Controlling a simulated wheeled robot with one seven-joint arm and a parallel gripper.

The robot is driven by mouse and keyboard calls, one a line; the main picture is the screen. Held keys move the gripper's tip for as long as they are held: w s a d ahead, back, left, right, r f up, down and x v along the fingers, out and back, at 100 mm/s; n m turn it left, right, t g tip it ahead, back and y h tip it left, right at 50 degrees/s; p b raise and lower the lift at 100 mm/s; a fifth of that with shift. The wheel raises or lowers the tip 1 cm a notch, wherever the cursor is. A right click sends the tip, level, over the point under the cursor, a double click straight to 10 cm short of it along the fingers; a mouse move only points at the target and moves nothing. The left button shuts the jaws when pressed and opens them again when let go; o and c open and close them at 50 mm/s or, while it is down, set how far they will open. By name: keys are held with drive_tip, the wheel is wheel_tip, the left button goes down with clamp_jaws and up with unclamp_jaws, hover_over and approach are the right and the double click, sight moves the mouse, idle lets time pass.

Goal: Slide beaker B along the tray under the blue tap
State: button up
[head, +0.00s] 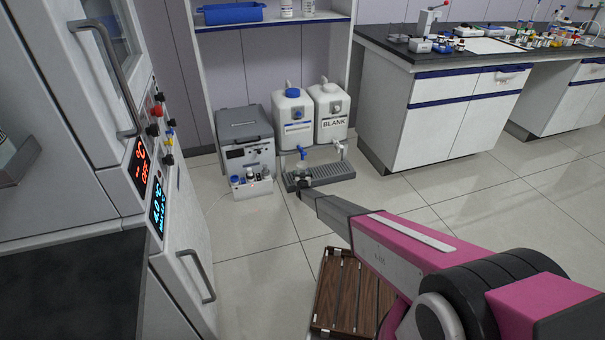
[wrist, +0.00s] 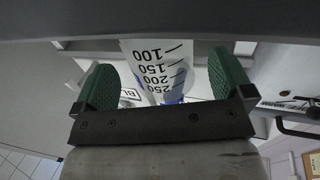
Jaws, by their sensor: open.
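My gripper (head: 302,188) is low at the left front of the grey slotted tray (head: 335,172). In the wrist view my gripper (wrist: 163,85) is open, with its green pads on either side of a clear beaker (wrist: 157,58) with black graduations. The right pad stands apart from the beaker; the left pad is close, and contact is unclear. The beaker (head: 303,170) shows small at the tray's left end in the head view, partly hidden by my gripper. Its letter is not readable. The blue tap (head: 301,152) is on the left white container (head: 293,118), just above the beaker.
A white container marked BLANK (head: 330,112) with a pale tap (head: 339,149) stands to the right. A grey case (head: 245,135) and a small box of bottles (head: 251,184) are left of the tray. A wooden slatted piece (head: 345,295) lies in front. Floor right of the tray is clear.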

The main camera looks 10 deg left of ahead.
drive_tip(key=v, duration=0.8)
drive_tip(key=shift+s, duration=0.3)
drive_tip(key=s+d+r+g+h, duration=0.1)
drive_tip(key=s+d+r+g, duration=0.3)
drive_tip(key=s+d+r, duration=0.55)
drive_tip(key=s+d+r+g, duration=0.4)
drive_tip(key=d+r, duration=1.1)
drive_tip(key=s+d+r+m+g+h, duration=0.1)
drive_tip(key=s+d+r+g, duration=0.2)
drive_tip(key=s+d+r, duration=0.4)
drive_tip(key=s+d+r+g+h, duration=0.1)
drive_tip(key=s+d+r+g, duration=0.2)
drive_tip(key=s, duration=1.5)
drive_tip(key=s+d+r+m+g+h, duration=0.1)
drive_tip(key=s+d+r+g, duration=0.2)
drive_tip(key=s+d+r, duration=0.8)
drive_tip(key=shift+s+d+m+g, duration=0.3)
drive_tip(key=shift+s+d, duration=0.35)
drive_tip(key=shift+d, duration=0.2)
